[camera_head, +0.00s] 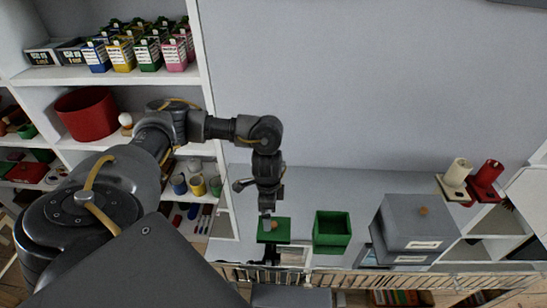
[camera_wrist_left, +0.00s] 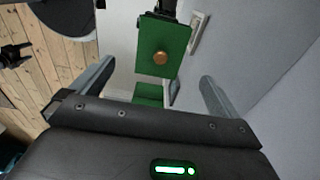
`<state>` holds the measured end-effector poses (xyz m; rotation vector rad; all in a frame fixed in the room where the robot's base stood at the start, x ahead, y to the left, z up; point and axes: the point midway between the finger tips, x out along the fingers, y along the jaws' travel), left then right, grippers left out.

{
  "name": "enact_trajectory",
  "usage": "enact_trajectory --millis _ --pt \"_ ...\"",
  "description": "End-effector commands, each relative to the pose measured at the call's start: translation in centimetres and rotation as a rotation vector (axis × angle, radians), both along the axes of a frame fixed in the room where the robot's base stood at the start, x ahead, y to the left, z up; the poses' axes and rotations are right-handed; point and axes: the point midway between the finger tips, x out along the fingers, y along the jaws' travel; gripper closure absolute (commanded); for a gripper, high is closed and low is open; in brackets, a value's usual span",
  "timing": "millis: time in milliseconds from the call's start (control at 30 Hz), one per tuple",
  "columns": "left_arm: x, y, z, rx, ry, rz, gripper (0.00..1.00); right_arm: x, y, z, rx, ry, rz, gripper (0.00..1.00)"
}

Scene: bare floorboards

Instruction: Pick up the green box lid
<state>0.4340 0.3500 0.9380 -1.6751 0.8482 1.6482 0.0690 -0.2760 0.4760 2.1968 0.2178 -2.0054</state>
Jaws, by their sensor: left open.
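The green box lid (camera_head: 275,236) is a flat green panel with a round wooden knob. It lies on the pale surface to the left of the open, empty-looking green box (camera_head: 332,231). My left gripper (camera_head: 267,217) points down at the lid, close by its knob, and partly covers it. In the left wrist view the lid (camera_wrist_left: 174,35) shows at the top middle, ahead of the open, empty fingers. A second green patch (camera_wrist_left: 148,95) shows below it; I cannot tell whether it is the box.
A grey lidded box (camera_head: 418,222) stands to the right of the green box. Red and cream objects (camera_head: 486,178) stand further right. A white shelf (camera_head: 100,75) with small cartons and a red bin (camera_head: 86,114) is on the left. A plain wall rises behind.

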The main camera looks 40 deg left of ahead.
Motion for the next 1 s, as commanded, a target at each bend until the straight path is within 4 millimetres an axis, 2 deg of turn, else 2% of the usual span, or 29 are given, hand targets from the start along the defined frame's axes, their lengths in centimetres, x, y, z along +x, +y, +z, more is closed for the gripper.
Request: enact_trajectory --millis 167,500,767,900,1000 --pt "-0.2 0.8 0.1 0.016 0.014 0.02 0.0 0.0 0.0 -0.1 0.0 0.0 0.0 0.3" --pt "-0.1 0.6 -4.7 0.012 0.013 0.018 0.0 0.0 0.1 -1.5 0.001 0.0 0.0 0.3" --pt "-0.1 0.6 -5.5 0.013 0.01 0.016 0.0 0.0 0.3 -1.6 0.004 0.0 -0.001 0.3" --pt "-0.1 0.5 -7.1 0.012 0.014 0.018 0.0 0.0 0.4 -1.8 0.004 0.0 -0.001 0.3" --pt "0.0 0.5 -8.4 0.015 0.014 0.018 0.0 0.0 0.4 -1.2 0.004 0.0 -0.001 0.3"
